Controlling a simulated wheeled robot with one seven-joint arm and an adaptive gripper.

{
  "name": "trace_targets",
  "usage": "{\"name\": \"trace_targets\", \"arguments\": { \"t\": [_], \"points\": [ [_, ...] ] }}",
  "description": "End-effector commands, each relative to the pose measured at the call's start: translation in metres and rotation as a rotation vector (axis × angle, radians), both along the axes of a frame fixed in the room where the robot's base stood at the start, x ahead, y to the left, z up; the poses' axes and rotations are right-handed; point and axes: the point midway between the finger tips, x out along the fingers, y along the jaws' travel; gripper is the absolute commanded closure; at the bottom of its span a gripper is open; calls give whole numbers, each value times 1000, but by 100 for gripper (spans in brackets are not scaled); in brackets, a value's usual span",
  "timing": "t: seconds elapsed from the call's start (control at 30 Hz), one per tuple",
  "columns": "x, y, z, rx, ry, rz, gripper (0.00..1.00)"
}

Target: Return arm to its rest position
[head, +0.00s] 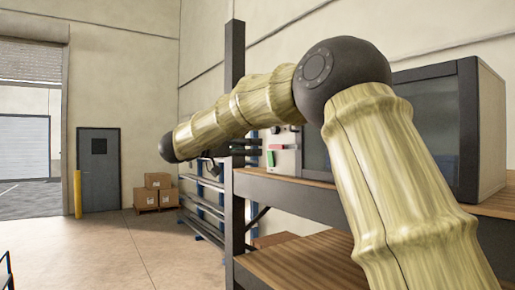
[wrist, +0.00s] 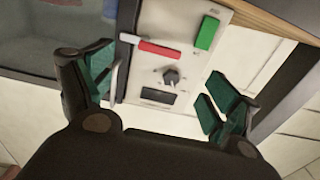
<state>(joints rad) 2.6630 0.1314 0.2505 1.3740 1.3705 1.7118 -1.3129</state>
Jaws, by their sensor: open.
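My arm (head: 375,160) has pale, streaked, ribbed links and a dark round elbow joint. It rises from the lower right and bends left across the head view. My gripper (wrist: 165,90) is open in the wrist view, with green-padded fingers spread wide and nothing between them. Behind the fingers is a pale control panel (wrist: 195,65) with a red bar (wrist: 158,49), a green block (wrist: 207,33) and a dark knob (wrist: 171,77). In the head view the arm partly hides the panel, and the gripper cannot be made out clearly.
A dark-framed machine with a window (head: 435,120) stands on a wooden shelf (head: 305,192), close behind my arm. A dark post (head: 235,70) rises at the shelf's left end. Cardboard boxes (head: 153,198) and a grey door (head: 99,168) are far left. The floor (head: 110,250) there is clear.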

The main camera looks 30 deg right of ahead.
Motion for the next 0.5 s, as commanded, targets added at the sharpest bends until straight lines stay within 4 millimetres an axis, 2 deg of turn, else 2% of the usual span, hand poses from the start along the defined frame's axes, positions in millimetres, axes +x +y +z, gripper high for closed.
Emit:
{"name": "trace_targets", "arguments": {
  "t": [0.17, 0.5],
  "points": [
    [0, 7, 0, 0, 0, 0, 12],
    [-1, 7, 0, 0, 0, 0, 12]
  ]
}}
